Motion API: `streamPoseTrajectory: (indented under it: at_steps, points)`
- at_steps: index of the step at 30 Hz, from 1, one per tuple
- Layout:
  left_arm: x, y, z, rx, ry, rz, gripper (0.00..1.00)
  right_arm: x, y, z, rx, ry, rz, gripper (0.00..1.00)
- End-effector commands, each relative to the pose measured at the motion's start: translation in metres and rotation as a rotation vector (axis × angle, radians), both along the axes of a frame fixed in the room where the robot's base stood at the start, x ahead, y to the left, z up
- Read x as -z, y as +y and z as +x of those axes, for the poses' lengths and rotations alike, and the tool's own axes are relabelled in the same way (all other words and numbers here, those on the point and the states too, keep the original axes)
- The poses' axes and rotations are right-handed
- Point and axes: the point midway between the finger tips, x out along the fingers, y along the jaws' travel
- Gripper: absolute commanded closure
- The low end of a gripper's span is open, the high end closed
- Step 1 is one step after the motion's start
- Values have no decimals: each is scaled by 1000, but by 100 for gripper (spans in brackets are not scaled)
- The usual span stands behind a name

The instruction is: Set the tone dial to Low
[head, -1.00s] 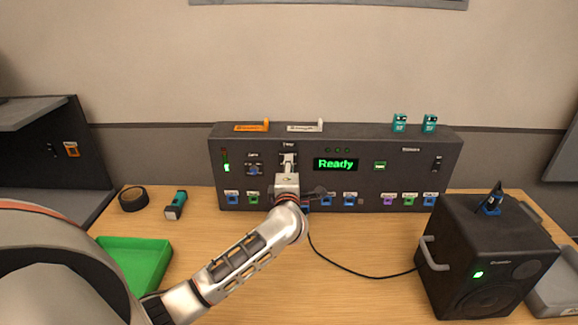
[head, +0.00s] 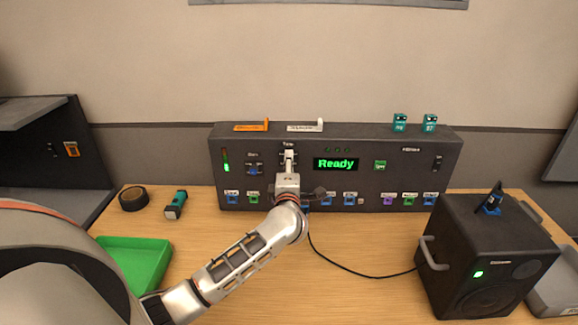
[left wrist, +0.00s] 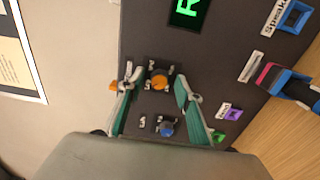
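The tone dial is an orange knob (left wrist: 160,80) on the dark control panel (head: 407,170), seen in the left wrist view. My left gripper (left wrist: 155,88) is open, with one teal finger on each side of the knob; I cannot tell whether either finger touches it. In the head view my left gripper (head: 289,159) is at the panel just below the Tone label (head: 288,144) and hides most of the dial. Its pointer setting is too small to read. A blue knob (left wrist: 167,128) sits beside it, nearer my palm in the wrist view. My right gripper is not in view.
The display (head: 336,164) reads Ready. Several coloured sockets line the panel's lower edge. A black speaker (head: 455,245) stands at the right, with a cable running to the panel. A green tray (head: 135,262), tape roll (head: 133,199) and teal-black tool (head: 176,205) lie at the left.

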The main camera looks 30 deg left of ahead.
Motion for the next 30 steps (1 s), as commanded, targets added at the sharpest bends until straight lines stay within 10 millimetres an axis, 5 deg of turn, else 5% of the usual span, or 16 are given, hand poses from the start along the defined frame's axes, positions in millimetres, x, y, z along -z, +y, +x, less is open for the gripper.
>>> streamPoseTrajectory:
  at_steps: [7,21,30]
  points:
    - [1,-10,-15,2,0,-1,65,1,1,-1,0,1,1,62]
    - [0,-55,-89,1,1,-3,65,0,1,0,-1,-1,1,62]
    - [0,-63,-103,0,0,0,65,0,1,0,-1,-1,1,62]
